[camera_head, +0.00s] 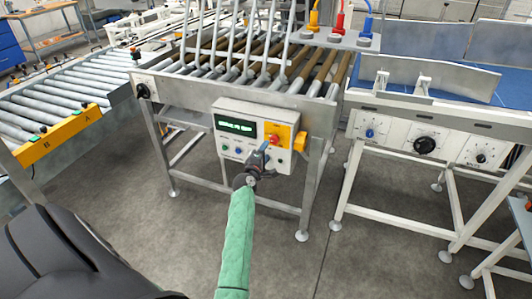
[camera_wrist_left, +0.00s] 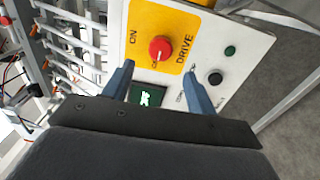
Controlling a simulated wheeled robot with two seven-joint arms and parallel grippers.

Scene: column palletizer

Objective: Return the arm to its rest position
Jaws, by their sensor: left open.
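My left arm, in a green sleeve, reaches up from the bottom of the head view. Its gripper (camera_head: 264,157) is in front of the lower part of a grey control box (camera_head: 228,107). In the left wrist view the two blue fingers of the gripper (camera_wrist_left: 158,82) are apart, with nothing held between them. Beyond them are a red knob (camera_wrist_left: 160,48) on a yellow plate marked ON and DRIVE, and a green display (camera_wrist_left: 147,95). Whether a finger touches the panel cannot be told. My right gripper is not in view.
The control box is fixed to the front of a roller conveyor frame (camera_head: 318,116). A second roller conveyor (camera_head: 60,91) stands at the left, and a blue-belt conveyor (camera_head: 455,77) with knobs stands at the right. Bare grey floor (camera_head: 350,265) lies in front.

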